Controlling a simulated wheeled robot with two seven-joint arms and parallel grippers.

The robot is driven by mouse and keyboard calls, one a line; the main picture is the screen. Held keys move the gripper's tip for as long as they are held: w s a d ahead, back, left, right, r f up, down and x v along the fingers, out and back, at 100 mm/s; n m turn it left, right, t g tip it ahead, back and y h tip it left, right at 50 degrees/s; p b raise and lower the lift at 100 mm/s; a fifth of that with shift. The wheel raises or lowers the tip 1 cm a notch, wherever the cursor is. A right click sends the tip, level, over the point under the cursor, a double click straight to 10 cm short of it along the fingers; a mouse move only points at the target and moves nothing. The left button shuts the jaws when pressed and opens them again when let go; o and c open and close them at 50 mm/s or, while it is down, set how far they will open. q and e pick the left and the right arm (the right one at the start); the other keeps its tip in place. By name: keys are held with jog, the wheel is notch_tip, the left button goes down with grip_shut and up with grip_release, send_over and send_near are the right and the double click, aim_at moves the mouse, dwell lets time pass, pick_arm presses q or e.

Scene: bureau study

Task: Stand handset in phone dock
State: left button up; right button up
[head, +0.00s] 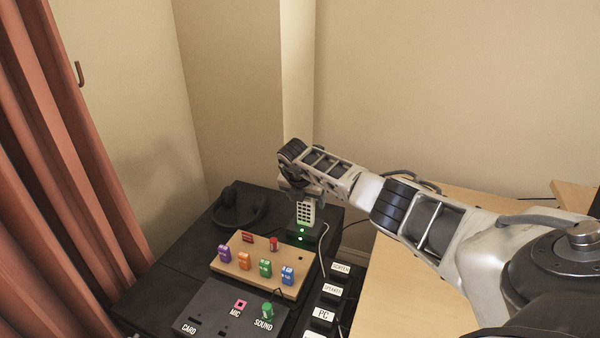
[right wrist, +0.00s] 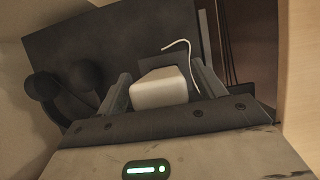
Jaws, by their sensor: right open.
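The pale handset (head: 305,213) with a dark keypad stands upright at the back right of the dark desk. Its lower end meets the dark phone dock (head: 312,240), where two green lights show. My right gripper (head: 302,194) is around the handset's upper end, which it partly hides. In the right wrist view the handset's pale top (right wrist: 159,88) sits between the two fingers of my open gripper (right wrist: 163,90). I cannot tell whether either finger touches it. The dock is mostly hidden in the wrist view. My left gripper is not in view.
Black headphones (head: 239,207) lie left of the dock. A wooden board (head: 243,277) with coloured plugs is in front, and a dark panel (head: 215,318) nearer still. A labelled power strip (head: 325,308) and white cable (head: 323,262) run to the right. Walls rise close behind.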

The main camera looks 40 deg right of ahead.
jog(key=v, duration=1.5)
